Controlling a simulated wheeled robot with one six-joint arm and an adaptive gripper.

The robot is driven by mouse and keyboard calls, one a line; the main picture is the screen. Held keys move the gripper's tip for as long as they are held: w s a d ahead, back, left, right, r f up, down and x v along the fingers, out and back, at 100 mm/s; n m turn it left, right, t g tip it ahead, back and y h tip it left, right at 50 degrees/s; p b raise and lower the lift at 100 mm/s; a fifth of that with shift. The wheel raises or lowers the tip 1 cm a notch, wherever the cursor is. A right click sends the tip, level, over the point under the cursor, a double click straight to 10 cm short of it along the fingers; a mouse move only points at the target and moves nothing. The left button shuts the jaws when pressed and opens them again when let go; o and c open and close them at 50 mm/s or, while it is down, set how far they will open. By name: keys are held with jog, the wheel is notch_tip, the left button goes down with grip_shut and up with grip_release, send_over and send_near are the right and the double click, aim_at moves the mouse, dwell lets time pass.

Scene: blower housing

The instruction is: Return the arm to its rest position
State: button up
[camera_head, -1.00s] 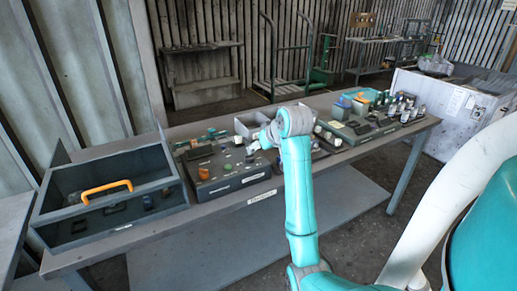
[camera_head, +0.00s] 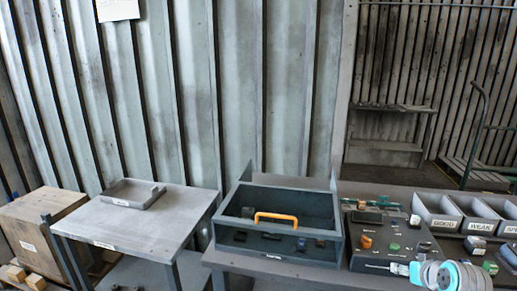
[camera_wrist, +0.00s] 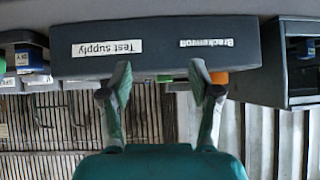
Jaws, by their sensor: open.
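My gripper (camera_wrist: 161,78) shows in the wrist view with its two green fingers spread apart and nothing between them. Beyond the fingertips is a dark panel (camera_wrist: 155,62) with labels, one reading "Test supply". I cannot tell how far the fingers are from it. In the head view, part of my arm (camera_head: 455,276) shows at the lower right, in front of the dark control box (camera_head: 362,262); the gripper's fingers cannot be made out there.
A dark open bin (camera_head: 334,250) with an orange handle (camera_head: 276,218) stands on the bench left of the control box. Labelled grey bins (camera_head: 436,212) stand at the right. A side table (camera_head: 140,227) holds a shallow tray (camera_head: 128,195). A wooden crate (camera_head: 38,228) stands far left.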

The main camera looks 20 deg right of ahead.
jog(key=s+a+f+n+t, duration=0.1)
jog(key=s+a+f, duration=0.2)
jog(key=a+f, duration=0.55)
jog(key=s+a+f+t, duration=0.1)
jog(key=s+a+f, duration=0.2)
jog(key=a+f, duration=0.55)
jog(key=s+a+n+t+y, duration=0.1)
jog(key=s+a+n+t, duration=0.1)
jog(key=s+a, duration=1.05)
jog(key=s+a+r+n+t+y, duration=0.1)
jog(key=s+a+r, duration=0.3)
jog(key=s, duration=0.4)
jog(key=s+a+r+n+t+y, duration=0.1)
jog(key=s+a+r, duration=0.3)
jog(key=s, duration=0.4)
jog(key=shift+s+a+r+n+y, duration=0.3)
jog(key=shift+a+n+y, duration=0.15)
jog(key=shift+y, duration=0.25)
